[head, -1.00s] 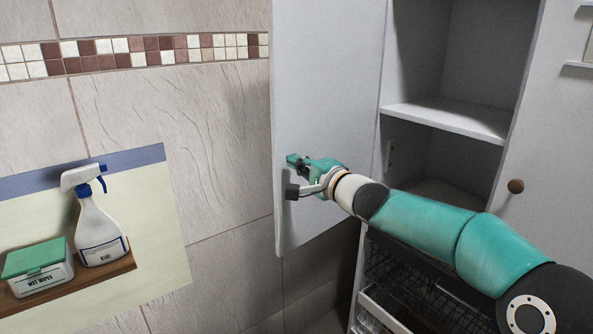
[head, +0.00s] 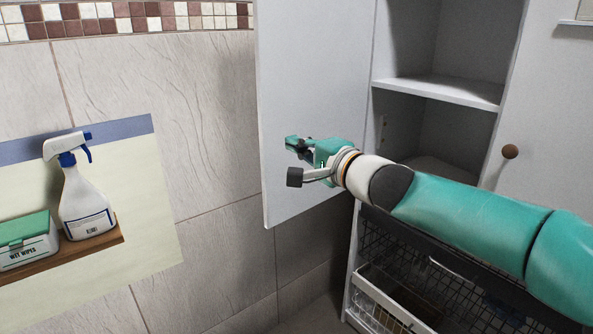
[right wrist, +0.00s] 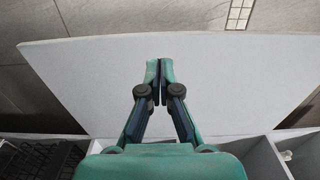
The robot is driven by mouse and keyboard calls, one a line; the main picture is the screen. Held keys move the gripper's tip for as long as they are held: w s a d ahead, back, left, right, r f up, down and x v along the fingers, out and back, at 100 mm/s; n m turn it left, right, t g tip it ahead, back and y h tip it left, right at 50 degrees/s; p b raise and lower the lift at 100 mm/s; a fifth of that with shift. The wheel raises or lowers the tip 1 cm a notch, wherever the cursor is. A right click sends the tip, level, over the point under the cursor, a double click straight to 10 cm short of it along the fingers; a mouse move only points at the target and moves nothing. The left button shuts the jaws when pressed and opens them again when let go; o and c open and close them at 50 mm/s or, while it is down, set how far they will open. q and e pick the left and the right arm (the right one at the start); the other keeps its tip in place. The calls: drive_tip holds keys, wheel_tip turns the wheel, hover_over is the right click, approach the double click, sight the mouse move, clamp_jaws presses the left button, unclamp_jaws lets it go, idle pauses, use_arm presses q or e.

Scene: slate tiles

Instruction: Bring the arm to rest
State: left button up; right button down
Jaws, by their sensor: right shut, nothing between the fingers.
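My right arm comes in from the right in the head view. Its gripper (head: 291,143) is in front of the open white cabinet door (head: 313,75), near the door's lower part. The right wrist view shows its two fingers (right wrist: 159,72) together with nothing between them, and the door's pale panel (right wrist: 235,85) beyond. Whether the fingertips touch the door I cannot tell. My left gripper is not in view.
The cabinet stands open with an empty shelf (head: 440,92). Below it is a dark wire basket (head: 405,260). A closed door with a round knob (head: 510,151) is at right. At left, a spray bottle (head: 82,200) and a wet wipes box (head: 27,245) sit on a wooden ledge (head: 95,243).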

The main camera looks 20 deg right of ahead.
drive_tip(key=s+a+b, duration=0.2)
drive_tip(key=s, duration=0.2)
drive_tip(key=w+f+g+h, duration=0.1)
drive_tip(key=w+f+g, duration=0.1)
drive_tip(key=f, duration=0.7)
drive_tip(key=w+f+g, duration=0.2)
drive_tip(key=f, duration=0.8)
drive_tip(key=s+f+n+g+h, duration=0.15)
drive_tip(key=s+f+g, duration=0.3)
drive_tip(key=f, duration=1.05)
drive_tip(key=s+f+n+g, duration=0.3)
drive_tip(key=s+f, duration=0.3)
drive_tip(key=f, duration=0.9)
drive_tip(key=s+a+f+n+g, duration=0.1)
drive_tip(key=s+f+n+g, duration=0.15)
drive_tip(key=s+f, duration=0.4)
drive_tip(key=s+a+f+n+g, duration=0.1)
drive_tip(key=s+f+n, duration=0.25)
drive_tip(key=s, duration=0.65)
drive_tip(key=s+a+f+n+g, duration=0.2)
drive_tip(key=s+f, duration=0.4)
drive_tip(key=s, duration=0.2)
wheel_tip(320, 180, up, 22)
drive_tip(key=p, duration=2.1)
drive_tip(key=shift+w+a+m+t, duration=0.3)
drive_tip(key=shift+w+m+t, duration=0.05)
drive_tip(key=shift+w+t, duration=0.05)
